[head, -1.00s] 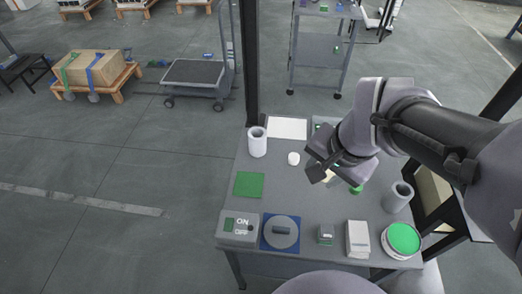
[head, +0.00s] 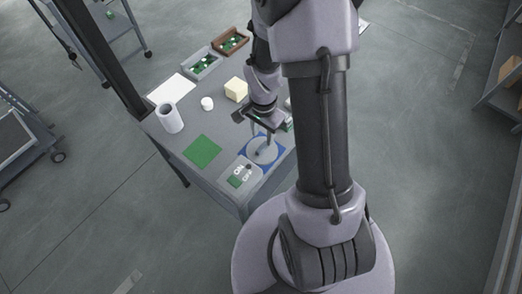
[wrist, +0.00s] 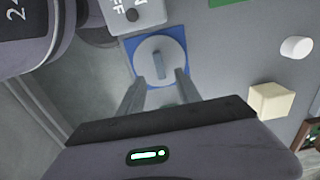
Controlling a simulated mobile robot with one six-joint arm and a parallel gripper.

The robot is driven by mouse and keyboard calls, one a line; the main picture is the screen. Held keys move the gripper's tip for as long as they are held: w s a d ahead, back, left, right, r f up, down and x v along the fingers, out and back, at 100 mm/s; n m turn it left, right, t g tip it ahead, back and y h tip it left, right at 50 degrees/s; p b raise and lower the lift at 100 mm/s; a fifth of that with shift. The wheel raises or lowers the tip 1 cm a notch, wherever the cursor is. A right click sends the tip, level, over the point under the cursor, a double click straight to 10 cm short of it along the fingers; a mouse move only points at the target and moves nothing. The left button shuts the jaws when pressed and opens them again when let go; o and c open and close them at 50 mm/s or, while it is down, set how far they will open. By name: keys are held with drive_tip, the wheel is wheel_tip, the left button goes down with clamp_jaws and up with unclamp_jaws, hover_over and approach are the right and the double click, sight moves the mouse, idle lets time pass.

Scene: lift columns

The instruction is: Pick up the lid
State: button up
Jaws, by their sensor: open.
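The lid (wrist: 149,55) is a grey disc with a raised bar handle (wrist: 159,65). It lies on a blue square (wrist: 181,34) on the table. In the head view the lid (head: 262,150) is partly covered by my gripper (head: 259,126). In the wrist view my gripper (wrist: 157,79) is open, its two fingers pointing at the lid with the handle between them in the picture. The fingers look above the lid; I cannot tell whether they touch it.
An ON/OFF box (head: 240,176) stands next to the blue square. A green square (head: 202,151), a white cup (head: 170,118), a small white cylinder (head: 207,103) and a cream block (head: 236,89) are on the table. Trays with green parts (head: 202,64) stand at the far end.

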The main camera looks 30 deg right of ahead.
sight(262, 146)
drive_tip(key=f+b, duration=0.1)
drive_tip(key=f, duration=0.2)
drive_tip(key=f+b, duration=0.1)
drive_tip(key=f, duration=0.2)
drive_tip(key=shift+a+f, duration=0.2)
drive_tip(key=shift+f, duration=0.05)
drive_tip(key=shift+s+r, duration=0.1)
drive_tip(key=shift+c, duration=0.9)
clamp_jaws()
